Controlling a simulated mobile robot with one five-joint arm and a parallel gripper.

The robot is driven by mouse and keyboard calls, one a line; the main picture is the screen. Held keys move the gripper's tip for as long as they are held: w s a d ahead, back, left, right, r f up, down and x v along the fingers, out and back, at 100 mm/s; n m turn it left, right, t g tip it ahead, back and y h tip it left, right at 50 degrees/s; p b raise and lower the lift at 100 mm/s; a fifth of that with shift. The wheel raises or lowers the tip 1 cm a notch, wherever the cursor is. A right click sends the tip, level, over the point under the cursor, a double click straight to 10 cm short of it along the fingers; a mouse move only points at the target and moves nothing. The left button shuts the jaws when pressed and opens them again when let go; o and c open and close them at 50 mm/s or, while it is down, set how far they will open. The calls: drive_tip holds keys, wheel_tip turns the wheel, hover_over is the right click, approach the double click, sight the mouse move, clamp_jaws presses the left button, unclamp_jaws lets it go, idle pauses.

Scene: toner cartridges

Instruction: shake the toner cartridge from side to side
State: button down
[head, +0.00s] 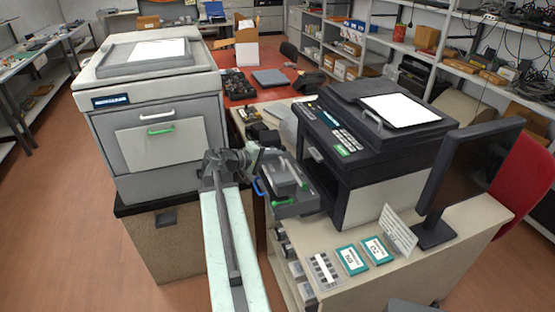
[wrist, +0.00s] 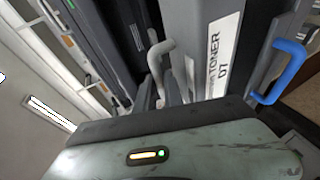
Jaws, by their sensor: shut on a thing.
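The toner cartridge (wrist: 222,52) is a grey block with a white label reading "TONER D7" and a blue handle on one side. In the head view the grey cartridge (head: 286,175) is at the left front of the dark printer (head: 372,140), with the blue handle on its near left. My gripper (head: 255,160) reaches it from the left and is shut on it. In the wrist view my gripper (wrist: 155,97) is at a curved grey grip beside the label; my wrist housing hides part of the fingers. I cannot tell whether the cartridge touches the unit with green tabs below it.
A large grey copier (head: 155,115) stands on a cabinet at the left. The desk (head: 400,270) holds two teal-edged cards (head: 352,259), a white sign (head: 398,230) and a dark monitor (head: 470,170). Shelves line the right wall. The floor at the left is clear.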

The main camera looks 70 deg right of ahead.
drive_tip(key=shift+w+d, duration=0.95)
drive_tip(key=shift+d, duration=0.25)
drive_tip(key=shift+a, duration=0.1)
drive_tip(key=shift+s, duration=0.1)
drive_tip(key=s+a, duration=0.1)
drive_tip(key=a, duration=0.1)
drive_tip(key=s+a, duration=0.2)
drive_tip(key=shift+s+a, duration=0.2)
drive_tip(key=shift+s, duration=0.1)
drive_tip(key=shift+w+d, duration=0.1)
drive_tip(key=shift+d, duration=0.1)
drive_tip(key=w+d, duration=0.3)
drive_tip(key=d, duration=0.1)
drive_tip(key=shift+w, duration=0.25)
drive_tip(key=shift+s+a, duration=0.9)
drive_tip(key=shift+a, duration=0.15)
drive_tip(key=shift+s+a, duration=0.85)
drive_tip(key=shift+a, duration=0.2)
